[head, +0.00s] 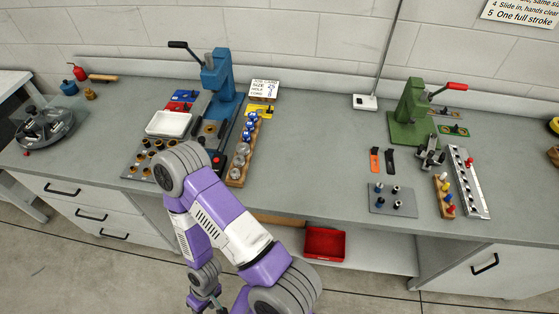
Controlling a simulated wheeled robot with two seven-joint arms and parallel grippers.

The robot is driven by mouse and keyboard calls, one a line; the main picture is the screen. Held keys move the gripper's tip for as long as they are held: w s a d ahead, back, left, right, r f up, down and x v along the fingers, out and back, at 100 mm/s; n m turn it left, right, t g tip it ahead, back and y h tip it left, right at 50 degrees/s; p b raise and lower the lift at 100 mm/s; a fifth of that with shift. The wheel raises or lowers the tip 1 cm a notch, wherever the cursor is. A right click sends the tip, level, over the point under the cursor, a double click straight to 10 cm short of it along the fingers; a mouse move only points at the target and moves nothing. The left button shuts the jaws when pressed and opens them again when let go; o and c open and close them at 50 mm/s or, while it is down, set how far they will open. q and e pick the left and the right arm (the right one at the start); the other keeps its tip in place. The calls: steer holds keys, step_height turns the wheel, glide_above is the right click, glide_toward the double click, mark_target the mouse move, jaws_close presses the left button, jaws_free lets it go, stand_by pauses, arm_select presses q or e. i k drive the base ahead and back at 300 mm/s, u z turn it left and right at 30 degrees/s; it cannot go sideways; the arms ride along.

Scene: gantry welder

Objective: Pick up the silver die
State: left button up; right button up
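A wooden rack (236,175) stands right of the blue press, with blue-topped pieces (250,125) at its far end and several silver round pieces (239,160) at its near end. These may be dies; I cannot tell which one is the silver die. A grey plate (379,207) on the right holds small pegs, one of them silver and dark (396,189). My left arm rises in front of the bench and bends down. My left gripper (204,301) is low at the bottom edge, small and partly cut off; its opening is unclear. My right gripper is out of view.
A green press (408,105) stands right, near a silver holed bar (468,182). A red bin (324,243) is on the lower shelf. The bench middle (310,150) is clear.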

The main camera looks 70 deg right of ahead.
mark_target(243, 149)
steer(key=k, duration=0.35)
steer(key=z, duration=0.95)
